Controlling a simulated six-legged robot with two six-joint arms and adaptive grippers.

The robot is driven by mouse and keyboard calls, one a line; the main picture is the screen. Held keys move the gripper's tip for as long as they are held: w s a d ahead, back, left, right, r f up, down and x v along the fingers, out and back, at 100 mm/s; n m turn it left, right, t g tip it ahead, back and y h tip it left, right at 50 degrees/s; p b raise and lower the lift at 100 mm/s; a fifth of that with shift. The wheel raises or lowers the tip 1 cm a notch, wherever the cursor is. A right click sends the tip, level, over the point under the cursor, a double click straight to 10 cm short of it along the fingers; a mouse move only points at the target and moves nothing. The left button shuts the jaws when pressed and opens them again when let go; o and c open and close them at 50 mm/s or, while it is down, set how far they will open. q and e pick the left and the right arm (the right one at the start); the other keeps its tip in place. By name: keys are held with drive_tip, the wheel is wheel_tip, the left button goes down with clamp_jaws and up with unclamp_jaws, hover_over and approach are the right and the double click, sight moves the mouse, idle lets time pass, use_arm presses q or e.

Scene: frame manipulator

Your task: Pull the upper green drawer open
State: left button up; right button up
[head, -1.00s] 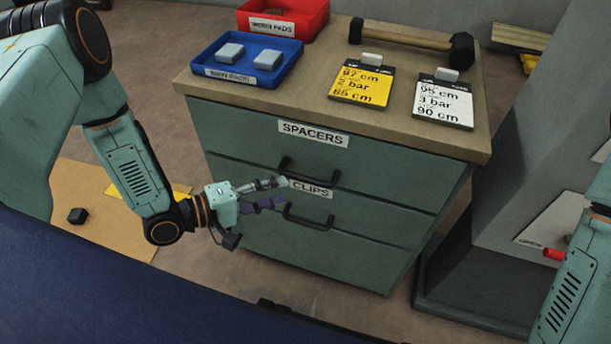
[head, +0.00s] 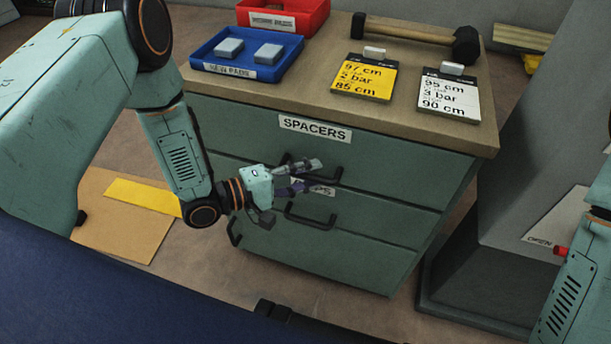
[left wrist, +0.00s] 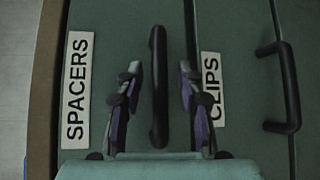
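The upper green drawer (head: 245,125) is labelled SPACERS and looks shut, flush with the cabinet front. Its black bar handle (left wrist: 158,90) stands upright in the left wrist view, between my two finger outlines. In the head view my left gripper (head: 312,175) overlaps this handle and hides part of it. The left gripper's fingers are spread, one on each side of the handle in the left wrist view (left wrist: 159,80). Whether they reach around the bar or stop short of it, I cannot tell. My right gripper is out of view.
The lower CLIPS drawer with its own handle (head: 310,217) is just below. On the cabinet top (head: 310,85) are a blue tray (head: 245,72), a red bin (head: 318,16), yellow and white cards, and a mallet (head: 415,33). A grey stand (head: 500,225) is at right.

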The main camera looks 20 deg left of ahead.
use_arm(q)
drive_tip(key=shift+c, duration=0.3)
clamp_jaws()
idle(0.6)
